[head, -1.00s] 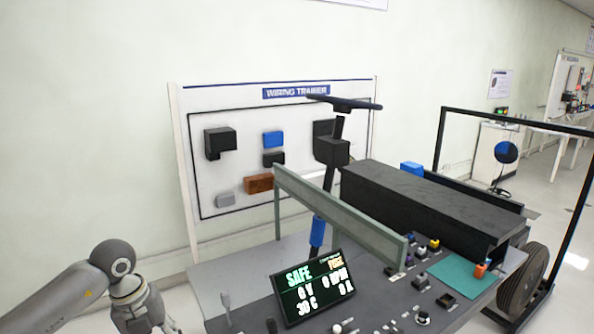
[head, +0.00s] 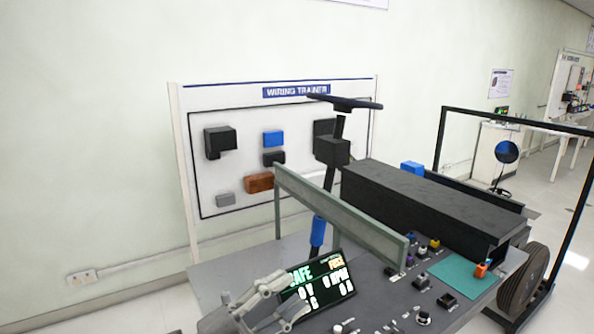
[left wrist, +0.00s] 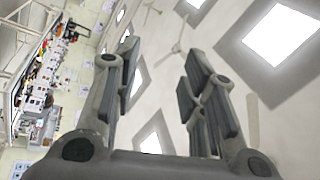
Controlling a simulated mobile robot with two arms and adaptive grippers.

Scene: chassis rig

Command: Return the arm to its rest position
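My left gripper (head: 290,294) is grey and shows at the bottom of the head view, in front of the lit display (head: 335,280), covering its left part. In the left wrist view my left gripper (left wrist: 162,66) has its two fingers apart with nothing between them. Behind them are the ceiling lights and, at the left, a distant bench. Most of my left arm is below the picture. My right gripper is in neither view.
The grey console (head: 235,277) carries the display, several knobs and a teal mat (head: 462,278). A green-grey rail (head: 340,218), a black steering column (head: 330,180) and a long black box (head: 430,205) rise behind. Open space lies left of the console.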

